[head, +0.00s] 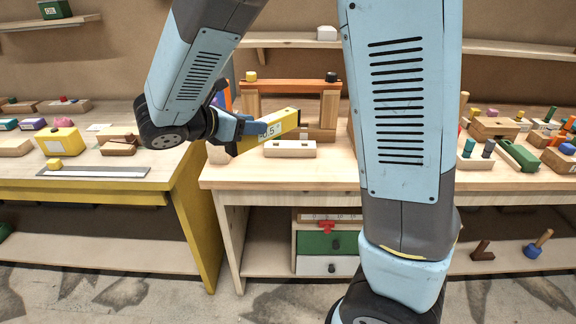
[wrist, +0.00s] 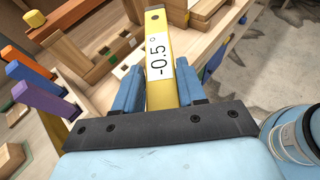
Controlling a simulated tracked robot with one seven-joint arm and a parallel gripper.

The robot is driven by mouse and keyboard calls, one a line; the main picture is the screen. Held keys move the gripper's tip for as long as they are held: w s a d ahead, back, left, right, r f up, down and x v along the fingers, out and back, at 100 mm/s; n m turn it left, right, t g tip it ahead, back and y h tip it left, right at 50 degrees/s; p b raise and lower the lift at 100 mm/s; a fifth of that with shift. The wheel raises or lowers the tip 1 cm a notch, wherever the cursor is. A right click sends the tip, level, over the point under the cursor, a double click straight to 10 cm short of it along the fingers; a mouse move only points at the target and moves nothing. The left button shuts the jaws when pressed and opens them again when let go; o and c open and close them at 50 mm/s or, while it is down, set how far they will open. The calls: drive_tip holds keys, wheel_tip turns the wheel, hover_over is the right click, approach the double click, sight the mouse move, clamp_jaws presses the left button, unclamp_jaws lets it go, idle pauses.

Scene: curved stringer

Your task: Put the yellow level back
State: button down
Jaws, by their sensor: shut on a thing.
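The yellow level (head: 278,124) is a long yellow bar with a white label reading -0.5°. My gripper (head: 240,130) is shut on it and holds it out above the middle workbench (head: 290,175), tilted in the head view. In the wrist view the level (wrist: 157,45) points away between the two blue fingers of my gripper (wrist: 162,90). The near end of the level is hidden by the gripper. A wooden block with dark dots (head: 290,149) lies on the bench just below the level.
A wooden frame with an orange top bar (head: 290,86) stands behind the level. Orange, purple and blue bars (wrist: 42,85) stick out at left in the wrist view. The left bench holds a yellow block (head: 60,140) and a metal ruler (head: 93,171). Many small blocks crowd the right bench.

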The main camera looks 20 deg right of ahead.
drive_tip(key=shift+w+d, duration=0.2)
drive_tip(key=shift+d, duration=0.3)
drive_tip(key=w+d+f, duration=0.8)
drive_tip(key=w+f, duration=0.2)
drive_tip(key=f, duration=0.3)
drive_tip(key=shift+w+d, duration=0.3)
drive_tip(key=shift+d, duration=0.05)
drive_tip(key=shift+f, duration=0.6)
drive_tip(key=c, duration=0.6)
unclamp_jaws()
drive_tip(key=shift+c, duration=0.2)
drive_tip(key=shift+r, duration=0.15)
